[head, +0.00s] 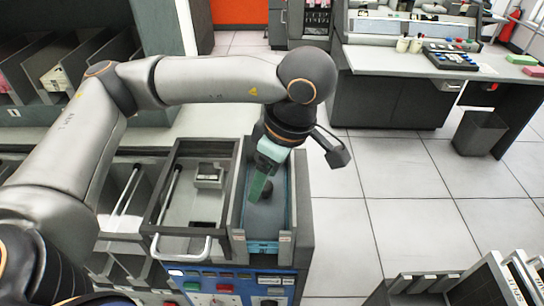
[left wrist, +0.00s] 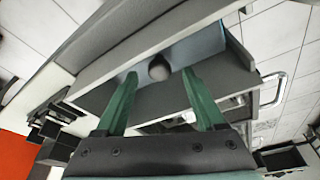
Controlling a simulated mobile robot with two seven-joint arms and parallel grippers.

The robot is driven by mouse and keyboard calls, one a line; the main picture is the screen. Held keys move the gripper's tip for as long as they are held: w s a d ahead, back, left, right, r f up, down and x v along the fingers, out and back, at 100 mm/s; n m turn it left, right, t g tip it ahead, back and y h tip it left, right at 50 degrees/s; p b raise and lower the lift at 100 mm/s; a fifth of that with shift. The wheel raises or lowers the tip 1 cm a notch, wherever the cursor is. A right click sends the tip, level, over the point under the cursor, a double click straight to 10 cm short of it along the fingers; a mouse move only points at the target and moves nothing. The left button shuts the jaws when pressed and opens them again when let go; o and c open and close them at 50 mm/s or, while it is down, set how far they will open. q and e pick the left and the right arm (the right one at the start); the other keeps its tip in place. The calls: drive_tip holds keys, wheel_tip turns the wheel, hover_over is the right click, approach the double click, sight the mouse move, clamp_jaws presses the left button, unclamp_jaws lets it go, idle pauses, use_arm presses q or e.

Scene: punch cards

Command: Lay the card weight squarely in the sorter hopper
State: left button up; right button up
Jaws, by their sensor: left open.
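The sorter hopper (head: 237,215) is a dark-walled, blue-lined bay at the centre of the head view. A dark round knob, apparently the card weight's (head: 268,190), shows inside it. The knob also shows in the left wrist view (left wrist: 158,68), above a blue-grey surface. I cannot tell where the weight's plate ends and the hopper floor begins, or whether it lies square. My left gripper (head: 258,188) points down into the hopper. Its green fingers (left wrist: 158,80) are apart, with the knob seen in the gap between them. My right gripper is out of view.
Left of the hopper is a grey tray (head: 185,208) with a small pale block (head: 208,175) and a front handle (head: 183,252). A blue control panel (head: 225,287) is below. Open tiled floor lies right; a desk (head: 400,60) stands beyond.

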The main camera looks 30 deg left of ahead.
sight(282, 204)
use_arm(q)
drive_tip(key=p+v, duration=0.1)
drive_tip(key=v, duration=1.1)
drive_tip(key=shift+p, duration=0.35)
